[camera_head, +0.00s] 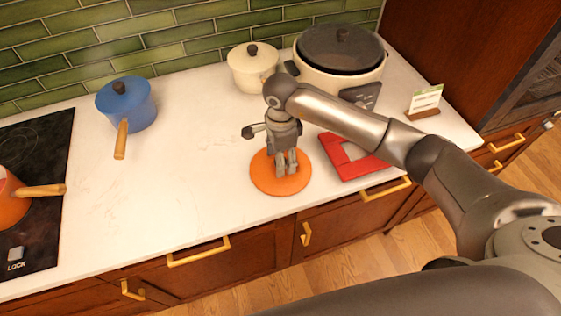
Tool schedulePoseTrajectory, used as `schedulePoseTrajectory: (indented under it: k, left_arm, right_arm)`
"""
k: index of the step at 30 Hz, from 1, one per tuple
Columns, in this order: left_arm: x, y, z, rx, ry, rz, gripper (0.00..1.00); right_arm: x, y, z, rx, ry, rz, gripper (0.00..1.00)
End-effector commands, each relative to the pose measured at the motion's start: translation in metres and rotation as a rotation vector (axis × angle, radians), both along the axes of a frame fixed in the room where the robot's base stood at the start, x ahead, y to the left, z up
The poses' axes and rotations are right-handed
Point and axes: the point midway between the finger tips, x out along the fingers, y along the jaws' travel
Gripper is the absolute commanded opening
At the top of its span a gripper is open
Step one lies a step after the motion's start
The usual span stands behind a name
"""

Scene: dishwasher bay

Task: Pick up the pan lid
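The pan lid looks to be the flat orange disc (262,181) lying on the white counter near its front edge, right of the middle. My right gripper (286,168) points down over the disc, with its fingertips at the middle of it. The fingers look close together and hide the disc's centre, so I cannot see a knob or whether they hold one. My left gripper is not in view. An orange pan (11,205) without a lid stands on the dark cooktop at the left edge.
A blue lidded pan (138,106) stands at the back left. A cream pot (247,70), a slow cooker (310,79) and a small sign (427,98) stand at the back right. A red and white item (352,162) lies right of the disc. The counter left of the disc is clear.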

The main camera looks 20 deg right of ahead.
Motion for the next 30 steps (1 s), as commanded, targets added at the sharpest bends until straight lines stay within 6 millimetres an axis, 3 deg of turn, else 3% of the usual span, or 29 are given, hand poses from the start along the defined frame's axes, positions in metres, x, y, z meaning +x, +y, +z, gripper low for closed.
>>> schedulePoseTrajectory:
  k: [4,12,25,30]
  left_arm:
    - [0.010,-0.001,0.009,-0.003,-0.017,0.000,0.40]
    - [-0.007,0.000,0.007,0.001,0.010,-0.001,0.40]
    - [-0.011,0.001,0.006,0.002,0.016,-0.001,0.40]
    - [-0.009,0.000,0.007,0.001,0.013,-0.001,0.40]
  right_arm:
    - [0.000,0.001,-0.015,0.001,0.002,0.000,0.57]
    - [0.001,0.001,-0.019,0.001,-0.002,0.001,0.57]
    - [0.000,0.001,-0.019,0.001,-0.001,0.001,0.01]
    - [0.001,0.001,-0.018,0.001,-0.002,0.000,0.00]
